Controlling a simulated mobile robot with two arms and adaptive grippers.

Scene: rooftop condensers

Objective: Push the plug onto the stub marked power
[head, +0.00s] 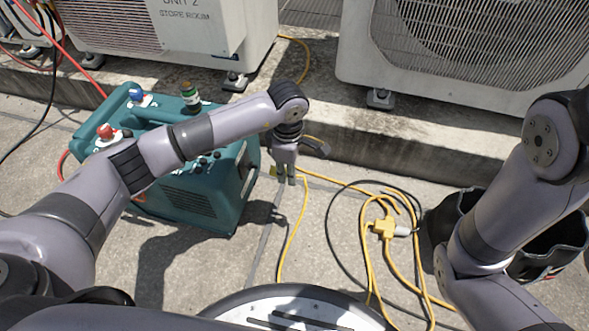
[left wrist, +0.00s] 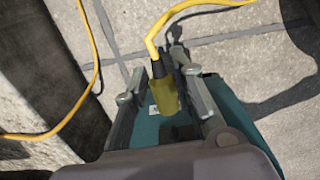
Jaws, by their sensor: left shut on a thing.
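My left gripper (head: 287,180) points down just right of the teal machine (head: 205,195) in the head view. In the left wrist view its two fingers (left wrist: 160,90) are shut on the yellow plug (left wrist: 164,98), whose dark collar leads to a yellow cord (left wrist: 152,42). The plug lies in front of the teal machine's end (left wrist: 145,130), beside a partly covered white label (left wrist: 153,110). The stub marked power cannot be made out, and whether the plug touches anything there is unclear. My right arm comes in at the right; its gripper is out of view.
A yellow splitter (head: 384,227) with looped yellow and black cords lies on the concrete. A black bag or bucket (head: 550,246) stands at the right under my arm. A concrete curb (head: 430,150) carrying condenser units (head: 470,45) runs behind. Bare floor shows in front of the teal machine.

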